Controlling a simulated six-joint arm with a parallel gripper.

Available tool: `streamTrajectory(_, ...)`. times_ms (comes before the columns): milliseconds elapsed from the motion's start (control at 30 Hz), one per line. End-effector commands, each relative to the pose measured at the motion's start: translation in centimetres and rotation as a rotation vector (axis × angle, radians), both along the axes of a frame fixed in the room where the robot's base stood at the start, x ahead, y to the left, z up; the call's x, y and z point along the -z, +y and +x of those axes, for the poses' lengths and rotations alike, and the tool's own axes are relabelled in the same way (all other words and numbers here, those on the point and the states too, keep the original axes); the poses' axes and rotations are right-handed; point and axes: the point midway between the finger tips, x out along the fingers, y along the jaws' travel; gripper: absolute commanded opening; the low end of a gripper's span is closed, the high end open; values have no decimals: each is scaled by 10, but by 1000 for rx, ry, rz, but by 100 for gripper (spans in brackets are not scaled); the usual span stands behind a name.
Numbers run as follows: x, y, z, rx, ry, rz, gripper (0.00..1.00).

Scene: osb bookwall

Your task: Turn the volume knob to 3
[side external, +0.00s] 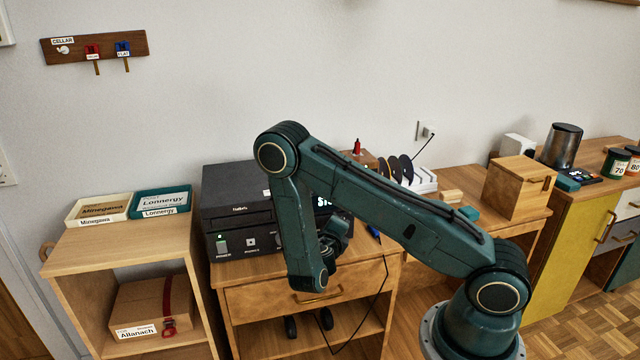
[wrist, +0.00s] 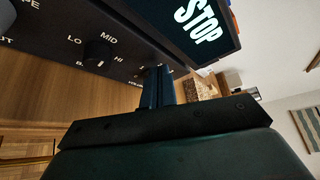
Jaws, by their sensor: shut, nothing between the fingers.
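The black device (side external: 237,208) stands on the wooden desk, and its front panel (wrist: 50,38) fills the upper left of the wrist view. A black knob (wrist: 98,52) there has LO, MID and HI around it. To its right, a partly covered label appears to read VOLUME; the volume knob itself is hidden behind my fingers, so its setting cannot be read. My gripper (wrist: 158,74) is shut and empty, its fingertips at the panel by that label. I cannot tell whether they touch anything. My forearm hides much of the panel in the side view.
A dark screen (wrist: 205,22) reading STOP adjoins the panel. A drawer (side external: 300,292) is below the device. Left is a shelf unit (side external: 120,245) with two labelled trays and a box. Discs in a white rack (side external: 422,180) and a wooden box (side external: 518,188) stand to the right.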

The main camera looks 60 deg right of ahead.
Motion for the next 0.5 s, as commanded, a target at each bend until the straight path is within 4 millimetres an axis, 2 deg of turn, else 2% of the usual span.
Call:
streamTrajectory(267, 0, 6, -4, -3, 0, -1, 0)
streamTrajectory(500, 0, 20, -18, -5, 1, -2, 0)
